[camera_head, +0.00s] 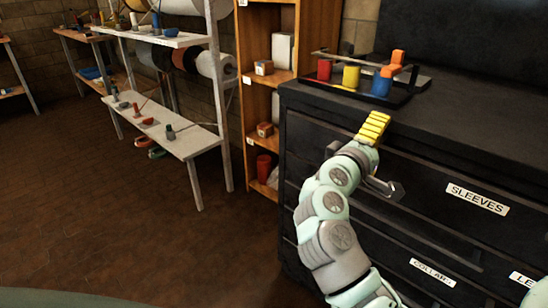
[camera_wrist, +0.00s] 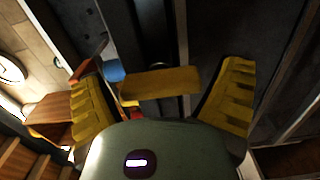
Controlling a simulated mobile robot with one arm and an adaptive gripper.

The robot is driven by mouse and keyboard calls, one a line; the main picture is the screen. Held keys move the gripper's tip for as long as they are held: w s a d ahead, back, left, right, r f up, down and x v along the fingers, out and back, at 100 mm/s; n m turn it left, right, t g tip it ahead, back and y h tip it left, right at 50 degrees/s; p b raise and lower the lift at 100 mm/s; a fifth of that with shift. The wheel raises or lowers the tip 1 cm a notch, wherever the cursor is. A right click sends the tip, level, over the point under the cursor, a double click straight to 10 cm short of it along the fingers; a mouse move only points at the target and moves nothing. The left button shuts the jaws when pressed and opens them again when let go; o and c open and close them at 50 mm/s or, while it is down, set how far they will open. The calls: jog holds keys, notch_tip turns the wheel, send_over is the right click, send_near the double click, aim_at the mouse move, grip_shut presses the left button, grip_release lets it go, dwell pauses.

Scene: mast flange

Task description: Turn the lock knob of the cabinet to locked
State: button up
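The black cabinet (camera_head: 440,150) stands at the right of the head view, with labelled drawers. My gripper (camera_head: 374,127), with yellow ribbed fingers, is at the cabinet's upper front, just below the top edge. In the wrist view my gripper (camera_wrist: 162,75) is open, its two yellow fingers wide apart. A flat dark-yellow bar (camera_wrist: 160,83) shows between them against the dark cabinet; I cannot tell whether it is the lock knob or whether a finger touches it. No lock knob can be made out in the head view, where my gripper and arm cover part of the front.
A black tray (camera_head: 345,90) on the cabinet top holds red, yellow and blue cylinders, with orange pieces near them. A drawer handle (camera_head: 385,188) juts out just below my gripper. A wooden shelf (camera_head: 262,110) stands to the left. The brown floor (camera_head: 130,230) at left is clear.

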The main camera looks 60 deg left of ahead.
jog(key=shift+o, duration=0.3)
jog(key=shift+s, duration=0.1)
jog(key=shift+s, duration=0.25)
jog(key=v, duration=1.1)
jog(key=shift+s, duration=0.2)
